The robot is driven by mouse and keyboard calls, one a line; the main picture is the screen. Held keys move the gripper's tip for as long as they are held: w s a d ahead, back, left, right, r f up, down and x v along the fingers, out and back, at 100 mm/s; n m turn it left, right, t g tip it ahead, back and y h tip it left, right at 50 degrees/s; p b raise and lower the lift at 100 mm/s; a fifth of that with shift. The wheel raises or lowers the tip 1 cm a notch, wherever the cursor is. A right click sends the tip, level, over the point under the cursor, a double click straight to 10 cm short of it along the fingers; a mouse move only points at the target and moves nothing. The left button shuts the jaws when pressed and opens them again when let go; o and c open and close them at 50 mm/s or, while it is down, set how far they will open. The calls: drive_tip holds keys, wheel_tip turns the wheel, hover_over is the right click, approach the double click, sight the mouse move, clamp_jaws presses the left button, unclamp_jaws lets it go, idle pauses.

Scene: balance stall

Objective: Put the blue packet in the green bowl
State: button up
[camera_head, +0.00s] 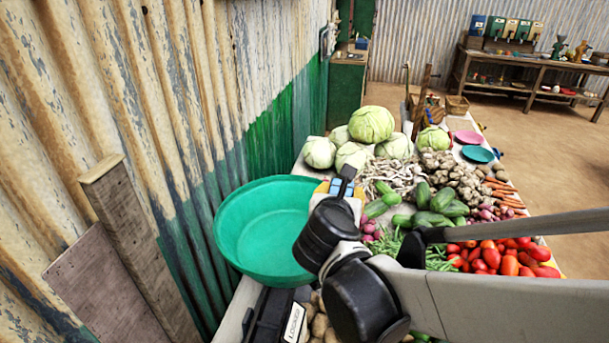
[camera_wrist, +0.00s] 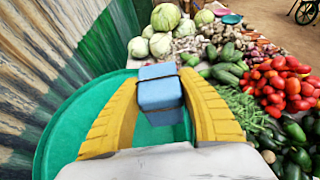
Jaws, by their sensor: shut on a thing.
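The blue packet (camera_wrist: 160,92) is a small block with a dark band, held between the yellow fingers of my gripper (camera_wrist: 162,100) in the wrist view. In the head view, my gripper (camera_head: 341,188) shows small beside the right rim of the bowl, with a bit of the blue packet (camera_head: 348,171) visible. The green bowl (camera_head: 232,230) is wide and round, and its visible inside is empty. In the wrist view the green bowl (camera_wrist: 62,125) lies below and around the fingers, with the packet seen against it. The height of the packet over the bowl is hard to tell.
A produce table holds cabbages (camera_head: 371,124), cucumbers (camera_head: 432,206), mushrooms and red tomatoes (camera_head: 500,258) right of the bowl. A black scale-like box (camera_head: 275,318) stands just below the bowl. A corrugated wall (camera_head: 150,90) and wooden boards (camera_head: 130,230) are close on the left.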

drive_tip(key=a+f+b, duration=0.4)
drive_tip(key=a+f, duration=0.6)
drive_tip(key=shift+s+a+f+b, duration=0.2)
drive_tip(key=shift+s+b, duration=0.05)
drive_tip(key=shift+b, duration=0.05)
drive_tip(key=shift+f+b, duration=0.65)
drive_tip(key=o, duration=1.3)
drive_tip(key=shift+c, duration=0.2)
drive_tip(key=shift+r, duration=0.15)
